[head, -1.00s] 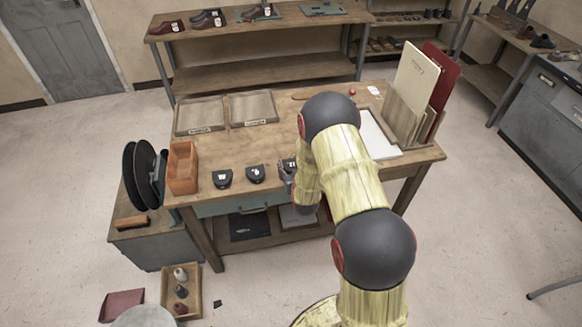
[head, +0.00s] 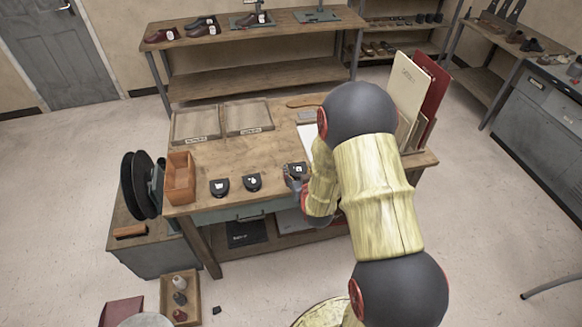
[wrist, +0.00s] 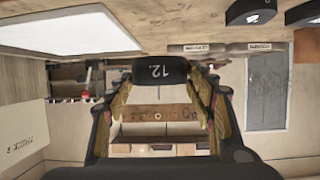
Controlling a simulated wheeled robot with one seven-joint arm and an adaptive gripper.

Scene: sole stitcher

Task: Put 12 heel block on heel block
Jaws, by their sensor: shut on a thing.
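The black heel block marked 12 (wrist: 160,71) is between my gripper's two fingertips (wrist: 160,88) in the wrist view, with its label facing the camera. In the head view this block (head: 296,168) is at the table's front edge, partly covered by my gripper (head: 294,179). I cannot tell how far it is above the tabletop. Two other black heel blocks with white labels, a left one (head: 219,187) and a middle one (head: 252,182), stand to its left on the table. Parts of both show at the wrist view's top right, the nearer one (wrist: 248,12) included.
Two shallow trays (head: 195,138) lie at the table's back left. An open wooden box (head: 180,182) stands at the left edge. A rack with upright folders (head: 407,88) stands at the right, beyond my arm. The tabletop (head: 230,160) between trays and blocks is clear.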

